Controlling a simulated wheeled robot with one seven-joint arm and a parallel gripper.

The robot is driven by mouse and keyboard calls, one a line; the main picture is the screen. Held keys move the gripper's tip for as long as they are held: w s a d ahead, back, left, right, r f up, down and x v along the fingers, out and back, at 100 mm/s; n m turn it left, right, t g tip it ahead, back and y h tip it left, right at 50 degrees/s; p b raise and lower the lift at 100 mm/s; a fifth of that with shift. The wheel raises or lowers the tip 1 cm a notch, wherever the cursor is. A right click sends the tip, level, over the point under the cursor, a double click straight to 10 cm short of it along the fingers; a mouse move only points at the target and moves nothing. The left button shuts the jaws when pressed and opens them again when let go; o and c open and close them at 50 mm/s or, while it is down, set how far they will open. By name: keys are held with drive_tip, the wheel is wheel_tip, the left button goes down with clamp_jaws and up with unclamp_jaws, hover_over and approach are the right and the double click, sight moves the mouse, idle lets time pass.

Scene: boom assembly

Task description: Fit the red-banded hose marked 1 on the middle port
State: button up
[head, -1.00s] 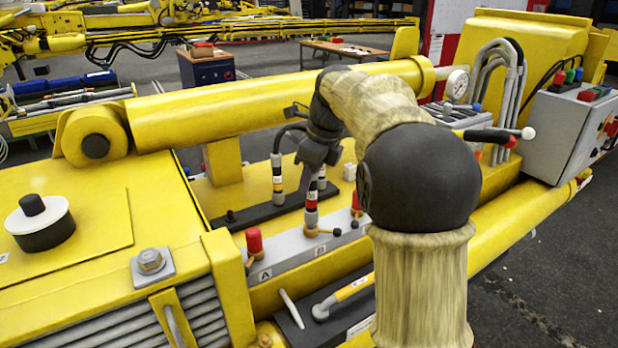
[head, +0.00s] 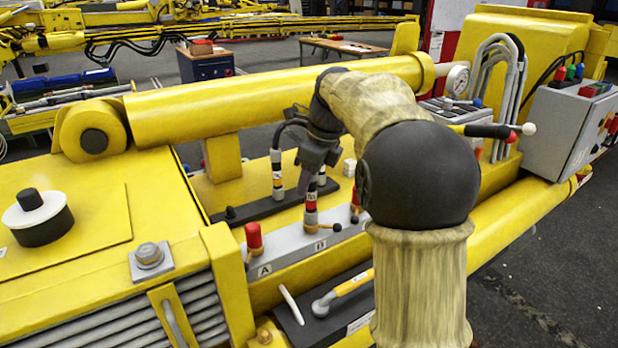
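The red-banded hose (head: 311,205) stands upright over the middle port, marked B (head: 320,244), on the grey port block (head: 288,252). Its lower end meets the port at an orange and black lever, and I see no clear gap there. The number on the hose is too small to read. My gripper (head: 310,188) points down at the hose's top end. One dark finger shows beside it. The other finger and the hose's top are partly hidden, so I cannot tell whether the gripper grips it.
Red caps stand on port A (head: 254,239) and on the right port (head: 355,203). A yellow-handled tool (head: 342,294) lies in front. The big yellow cylinder (head: 235,102) runs behind.

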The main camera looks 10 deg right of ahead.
drive_tip(key=shift+o, duration=0.9)
drive_tip(key=shift+r, duration=0.1)
drive_tip(key=p+v, duration=0.1)
drive_tip(key=v, duration=1.6)
drive_tip(key=shift+s+d, duration=0.1)
drive_tip(key=shift+s, duration=0.05)
